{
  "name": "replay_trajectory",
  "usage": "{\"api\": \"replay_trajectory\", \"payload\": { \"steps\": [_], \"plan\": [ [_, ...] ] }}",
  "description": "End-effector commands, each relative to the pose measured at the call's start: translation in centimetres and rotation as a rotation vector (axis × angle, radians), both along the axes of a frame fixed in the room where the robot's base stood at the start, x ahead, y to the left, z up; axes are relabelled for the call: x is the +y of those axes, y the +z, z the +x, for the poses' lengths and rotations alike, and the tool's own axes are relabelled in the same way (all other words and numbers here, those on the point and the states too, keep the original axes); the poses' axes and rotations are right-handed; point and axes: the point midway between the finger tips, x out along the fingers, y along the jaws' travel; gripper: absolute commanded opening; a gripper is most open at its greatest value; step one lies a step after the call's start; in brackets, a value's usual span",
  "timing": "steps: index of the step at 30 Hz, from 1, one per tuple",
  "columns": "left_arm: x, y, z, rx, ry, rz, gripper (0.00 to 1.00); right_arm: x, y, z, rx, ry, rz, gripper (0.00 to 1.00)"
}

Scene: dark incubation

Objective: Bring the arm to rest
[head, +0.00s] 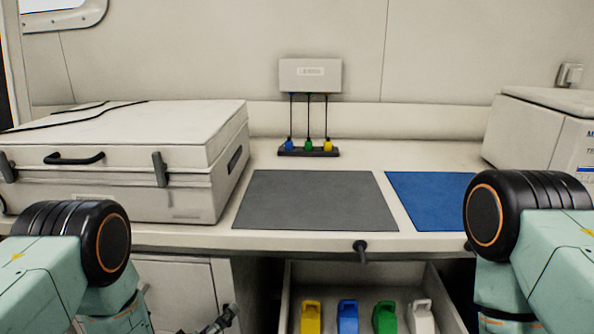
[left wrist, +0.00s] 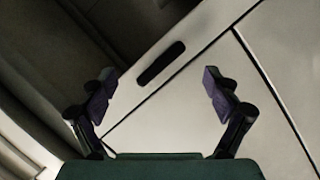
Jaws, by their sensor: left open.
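My left gripper (left wrist: 160,92) is open in the left wrist view, with nothing between its two dark fingers. Beyond the fingers is a pale cabinet front (left wrist: 185,75) with a dark slot handle (left wrist: 160,64). In the head view a small part of my left gripper (head: 218,322) shows at the bottom edge, in front of the lower cabinet and left of the open drawer. My left arm comes in at the lower left and my right arm at the lower right. My right gripper is out of the picture.
An open drawer (head: 446,296) below the counter holds yellow, blue, green and white pieces. On the counter are a closed white case (head: 185,185), a grey mat (head: 315,200), a blue mat (head: 430,195), a plug strip (head: 308,152) and a white box (head: 535,135).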

Motion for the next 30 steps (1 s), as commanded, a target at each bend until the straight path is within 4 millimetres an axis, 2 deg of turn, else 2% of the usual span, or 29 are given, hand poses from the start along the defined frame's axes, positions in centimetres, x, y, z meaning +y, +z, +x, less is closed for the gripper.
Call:
{"api": "replay_trajectory", "payload": {
  "steps": [12,24,30],
  "plan": [
    [-0.6,0.4,0.0,-0.013,-0.001,0.370,0.89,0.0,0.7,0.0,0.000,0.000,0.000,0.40],
    [-1.1,0.5,0.0,-0.027,-0.002,0.720,0.89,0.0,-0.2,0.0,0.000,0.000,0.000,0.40],
    [-1.2,0.5,0.0,-0.029,0.000,0.825,0.89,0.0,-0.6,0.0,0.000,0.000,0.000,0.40]
  ]
}}
